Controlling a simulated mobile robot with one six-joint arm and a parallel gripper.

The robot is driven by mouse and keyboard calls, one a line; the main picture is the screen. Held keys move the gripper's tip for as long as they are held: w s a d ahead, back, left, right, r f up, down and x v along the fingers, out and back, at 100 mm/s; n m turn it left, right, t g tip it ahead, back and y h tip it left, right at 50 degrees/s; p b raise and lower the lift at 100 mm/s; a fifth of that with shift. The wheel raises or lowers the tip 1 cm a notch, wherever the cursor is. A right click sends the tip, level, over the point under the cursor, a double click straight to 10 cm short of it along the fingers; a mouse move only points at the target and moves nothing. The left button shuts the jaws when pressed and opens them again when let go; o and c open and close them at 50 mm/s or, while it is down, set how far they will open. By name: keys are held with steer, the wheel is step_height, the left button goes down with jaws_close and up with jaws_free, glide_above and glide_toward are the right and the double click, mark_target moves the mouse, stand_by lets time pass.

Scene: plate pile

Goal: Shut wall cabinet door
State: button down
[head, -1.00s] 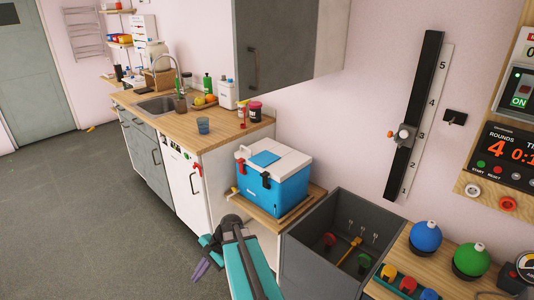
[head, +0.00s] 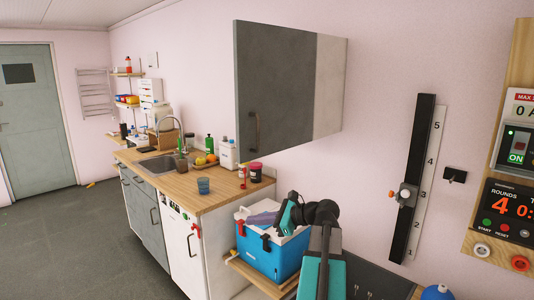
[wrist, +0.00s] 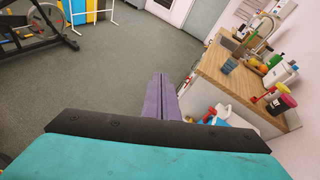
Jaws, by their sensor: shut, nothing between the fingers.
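The wall cabinet (head: 330,85) hangs on the pink wall and shows its pale side in the head view. Its grey door (head: 285,85) stands open, swung out roughly in line with that side. A dark bar handle (head: 257,132) is near the door's lower free edge. The cabinet's inside is hidden behind the door. My gripper (head: 262,218) is low, below the door and apart from it, in front of the cooler in the picture. Its purple fingers (wrist: 165,98) are together and empty in the wrist view, where the cabinet is not visible.
A blue and white cooler (head: 270,256) stands on a low shelf below. The wooden counter (head: 215,195) holds a sink, a cup, jars and bottles beneath the cabinet. A slider panel (head: 412,180) is on the wall at right. Open floor (wrist: 120,70) lies left of the counter.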

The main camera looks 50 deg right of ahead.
steer(key=s+d+r+m+t+h, duration=0.1)
steer(key=s+d+r+m+t, duration=0.1)
steer(key=s+r, duration=0.6)
steer(key=s+d+r+m+t+h, duration=0.1)
steer(key=s+d+r, duration=0.3)
steer(key=r, duration=1.2)
steer(key=s+m+t, duration=0.1)
steer(key=s, duration=0.2)
steer(key=shift+s+d+r+m+t+h, duration=0.2)
steer(key=shift+s+m+t+h, duration=0.1)
steer(key=shift+s+m, duration=0.1)
steer(key=shift+w, duration=0.1)
steer(key=w+a+p, duration=0.1)
steer(key=w+p, duration=0.2)
steer(key=w, duration=1)
steer(key=shift+w+a, duration=0.3)
steer(key=shift+w, duration=0.1)
